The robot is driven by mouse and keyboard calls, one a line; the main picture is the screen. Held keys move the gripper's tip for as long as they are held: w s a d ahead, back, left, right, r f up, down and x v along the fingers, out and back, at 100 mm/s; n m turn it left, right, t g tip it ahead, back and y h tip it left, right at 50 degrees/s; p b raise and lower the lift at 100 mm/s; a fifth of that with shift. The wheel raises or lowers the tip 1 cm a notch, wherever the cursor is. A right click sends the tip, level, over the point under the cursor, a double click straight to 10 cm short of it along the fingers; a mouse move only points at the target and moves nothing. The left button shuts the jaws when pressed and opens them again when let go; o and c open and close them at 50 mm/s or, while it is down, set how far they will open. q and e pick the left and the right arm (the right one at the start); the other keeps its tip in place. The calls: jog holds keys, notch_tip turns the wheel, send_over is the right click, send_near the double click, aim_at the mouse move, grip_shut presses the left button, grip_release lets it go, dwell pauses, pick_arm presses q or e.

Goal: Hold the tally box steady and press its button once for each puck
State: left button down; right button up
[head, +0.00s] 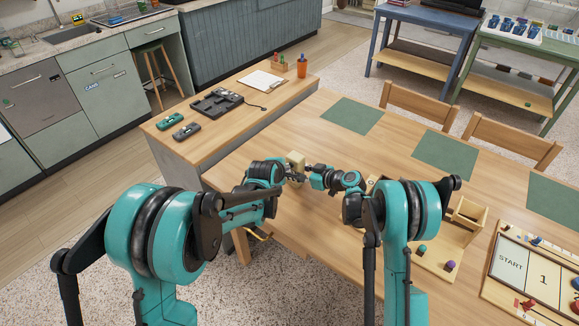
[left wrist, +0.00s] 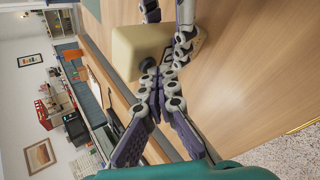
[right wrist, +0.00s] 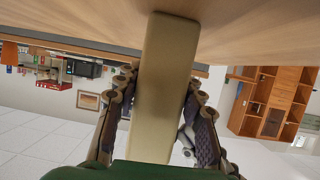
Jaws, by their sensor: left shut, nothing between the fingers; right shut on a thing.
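The beige tally box (head: 296,157) stands near the front left of the wooden table. My right gripper (head: 307,170) is shut on it; in the right wrist view the box (right wrist: 162,85) fills the space between the fingers. In the left wrist view the box (left wrist: 135,45) shows a dark round button (left wrist: 124,68) on the side toward my left gripper. My left gripper (left wrist: 160,82) is shut and empty, its fingertips close beside the button. I cannot tell whether they touch it.
Green mats (head: 352,115) lie along the table's far side, with chairs behind. A side counter (head: 215,125) at the left carries a black device, a clipboard and two handhelds.

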pick_arm(q)
jog(key=shift+w+d, duration=0.1)
jog(key=shift+d, duration=0.05)
dwell(0.4)
jog(key=shift+s+a, duration=0.6)
jog(key=shift+s, duration=0.15)
jog(key=shift+s+a, duration=0.1)
jog(key=shift+s+a, duration=0.75)
jog(key=shift+s, duration=0.2)
jog(key=shift+s+a, duration=0.7)
jog(key=shift+s, duration=0.2)
dwell(0.5)
jog(key=s+a, duration=0.2)
jog(key=s, duration=0.1)
jog(key=shift+a, duration=0.15)
jog(key=shift+w, duration=0.15)
